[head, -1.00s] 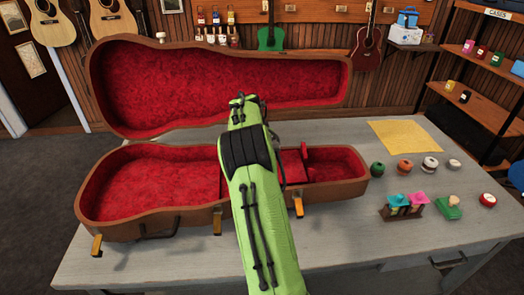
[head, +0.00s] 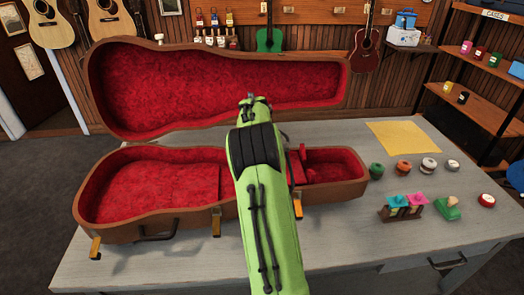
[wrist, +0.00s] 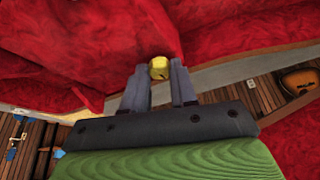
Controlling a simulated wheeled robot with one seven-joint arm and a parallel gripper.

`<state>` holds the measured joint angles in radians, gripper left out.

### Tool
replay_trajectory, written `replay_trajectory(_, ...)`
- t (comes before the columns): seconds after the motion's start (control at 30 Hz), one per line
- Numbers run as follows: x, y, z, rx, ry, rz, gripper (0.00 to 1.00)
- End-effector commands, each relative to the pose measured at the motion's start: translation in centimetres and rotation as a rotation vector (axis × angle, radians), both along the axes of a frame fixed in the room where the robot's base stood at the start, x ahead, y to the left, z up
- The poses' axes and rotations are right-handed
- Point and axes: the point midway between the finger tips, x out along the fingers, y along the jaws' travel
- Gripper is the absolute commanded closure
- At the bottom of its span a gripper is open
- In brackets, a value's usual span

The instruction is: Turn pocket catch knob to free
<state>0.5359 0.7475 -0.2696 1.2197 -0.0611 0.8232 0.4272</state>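A small round yellow knob (wrist: 159,68) shows in the wrist view against red plush, with a dark mark on its face. My gripper (wrist: 160,80) points at it, its two grey fingers apart and the knob between their tips. I cannot tell whether the fingers press on it or only flank it. In the head view my green arm reaches over the open instrument case (head: 180,222), which has a brown shell and red lining. A raised red flap (head: 302,160) stands in the case right of my arm.
The case lid (head: 220,90) stands open behind. Right of the case on the grey table are several round pots (head: 403,167), a rack with coloured pieces (head: 403,207), a green block (head: 447,208) and a yellow cloth (head: 403,137). Orange latches (head: 217,221) hang at the case front.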

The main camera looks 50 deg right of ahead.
Motion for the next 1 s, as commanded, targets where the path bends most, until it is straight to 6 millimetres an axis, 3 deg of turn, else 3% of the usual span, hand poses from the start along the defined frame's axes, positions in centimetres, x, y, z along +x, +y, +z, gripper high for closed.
replay_trajectory(0.03, 0.0, 0.0, 0.0, 0.000, 0.000, 0.000, 0.67)
replay_trajectory(0.17, 0.0, 0.0, 0.0, -0.001, 0.000, 0.000, 0.47)
replay_trajectory(0.5, -0.1, 0.2, 0.6, -0.002, -0.001, -0.001, 0.47)
replay_trajectory(0.57, -0.2, 0.5, 1.6, -0.003, -0.003, -0.001, 0.47)
replay_trajectory(1.0, -2.3, 4.5, 12.5, -0.002, -0.003, 0.001, 0.47)
